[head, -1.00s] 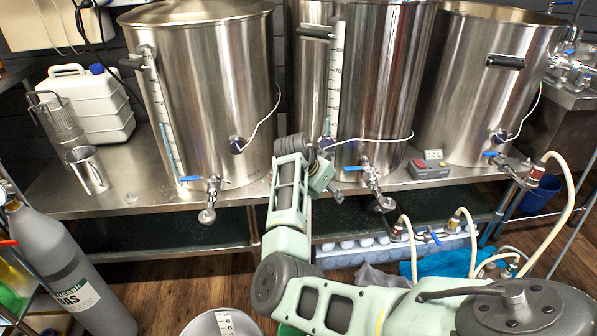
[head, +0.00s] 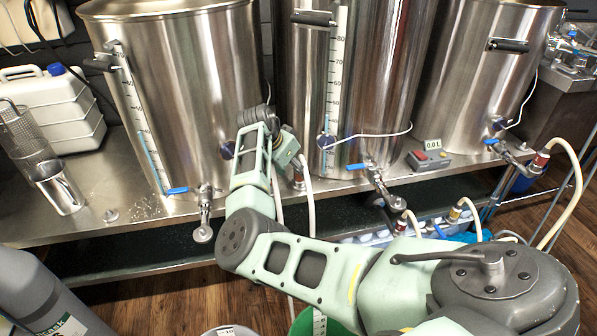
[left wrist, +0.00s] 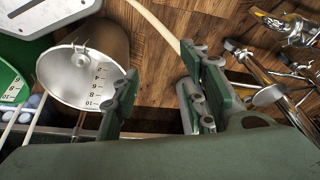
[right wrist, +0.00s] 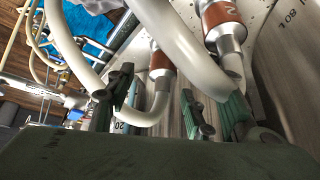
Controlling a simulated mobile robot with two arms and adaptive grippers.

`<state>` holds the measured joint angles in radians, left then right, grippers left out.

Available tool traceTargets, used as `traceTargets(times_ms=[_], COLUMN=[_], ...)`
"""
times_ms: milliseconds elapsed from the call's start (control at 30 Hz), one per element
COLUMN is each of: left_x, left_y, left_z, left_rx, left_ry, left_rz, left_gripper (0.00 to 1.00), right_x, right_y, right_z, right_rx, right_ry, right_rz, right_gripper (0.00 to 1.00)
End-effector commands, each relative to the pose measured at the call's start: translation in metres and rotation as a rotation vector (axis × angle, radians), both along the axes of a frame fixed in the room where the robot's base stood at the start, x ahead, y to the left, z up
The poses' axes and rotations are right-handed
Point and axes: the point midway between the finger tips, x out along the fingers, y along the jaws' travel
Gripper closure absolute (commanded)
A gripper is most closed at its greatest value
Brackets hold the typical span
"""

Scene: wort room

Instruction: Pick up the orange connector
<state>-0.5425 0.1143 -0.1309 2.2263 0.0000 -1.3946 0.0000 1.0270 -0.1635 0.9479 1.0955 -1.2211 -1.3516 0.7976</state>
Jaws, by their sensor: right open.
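An orange connector (right wrist: 160,60) on a white hose shows in the right wrist view, just beyond the gap between the fingers. A second orange connector (right wrist: 224,22) with a silver end is at the upper right, on another white hose. My right gripper (right wrist: 160,100) is open, and a hose loop passes close in front of it. In the head view a small connector (head: 298,180) with a white hose hangs beside my right wrist, whose gripper is mostly hidden by the arm. My left gripper (left wrist: 160,100) is open and empty above the floor, and the head view does not show it.
Steel kettles (head: 350,90) with taps stand on a steel bench (head: 130,215). A display box (head: 428,160) sits between two kettles. More hoses with red-orange fittings (head: 540,162) hang at the right.

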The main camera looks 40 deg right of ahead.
Motion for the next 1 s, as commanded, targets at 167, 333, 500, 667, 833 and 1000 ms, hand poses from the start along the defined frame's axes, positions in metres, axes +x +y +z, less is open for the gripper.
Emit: traceTargets(times_ms=[167,333,500,667,833,1000], left_x=[-0.003,-0.008,-0.012,-0.012,-0.012,-0.012], left_y=[0.001,0.002,0.003,0.003,0.003,0.003], left_z=[0.021,0.043,0.052,0.053,0.053,0.053], left_rx=[0.000,-0.001,-0.001,-0.001,-0.001,-0.001], left_ry=[-0.015,-0.026,-0.028,-0.027,-0.027,-0.027], left_rz=[0.001,0.003,0.003,0.003,0.003,0.003], left_gripper=[0.60,0.60,0.60,0.60,0.60,0.60], right_x=[0.003,0.005,0.005,0.005,0.005,0.005], right_y=[-0.009,-0.020,-0.024,-0.024,-0.024,-0.024], right_z=[-0.020,-0.038,-0.044,-0.044,-0.044,-0.044], right_rx=[0.002,0.001,0.000,0.000,0.000,0.000], right_ry=[0.000,0.000,0.000,0.000,0.000,0.000], right_rz=[0.001,0.001,0.001,0.001,0.001,0.001], right_gripper=[0.52,0.52,0.52,0.52,0.63,0.78])
